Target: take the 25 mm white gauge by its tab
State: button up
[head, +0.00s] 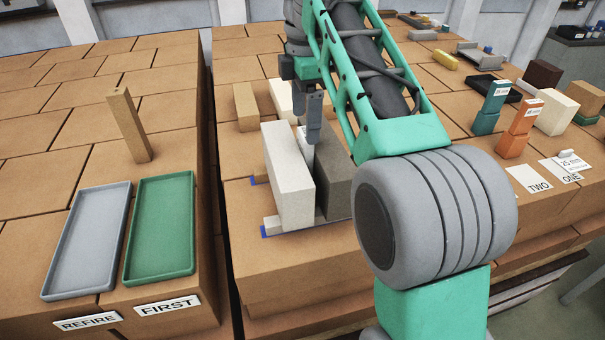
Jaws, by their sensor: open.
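A white piece marked 25 mm (569,162) lies by the ONE card at the right, with a small white tab-like part on top; I take it as the white gauge. My gripper (311,135) is far to its left, pointing down at the gap between an upright white block (287,175) and a dark grey block (336,185). A pale strip shows in that gap below the fingers; I cannot tell what it is. The fingers overlap in this view, and nothing is clearly held. My arm hides part of the dark block.
Teal (487,108) and orange (518,130) labelled pieces stand at the right, near the TWO card (530,179). Grey (88,240) and green (160,228) trays and an upright tan brick (129,125) are left, across a dark gap between the brick-topped surfaces.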

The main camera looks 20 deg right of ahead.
aim_at(306, 157)
notch_tip(306, 157, down, 4)
jog(key=shift+r+b, duration=0.25)
jog(key=shift+b, duration=0.9)
jog(key=f, duration=0.6)
jog(key=shift+s, duration=0.4)
jog(key=shift+w+f, duration=0.3)
jog(key=shift+f, duration=0.25)
jog(key=shift+w+f, duration=0.3)
jog(key=shift+f, duration=0.2)
jog(key=shift+s+r, duration=0.2)
jog(key=shift+s, duration=0.05)
jog(key=shift+w, duration=0.15)
jog(key=shift+c, duration=1.4)
jog(key=shift+r, duration=0.1)
grip_shut()
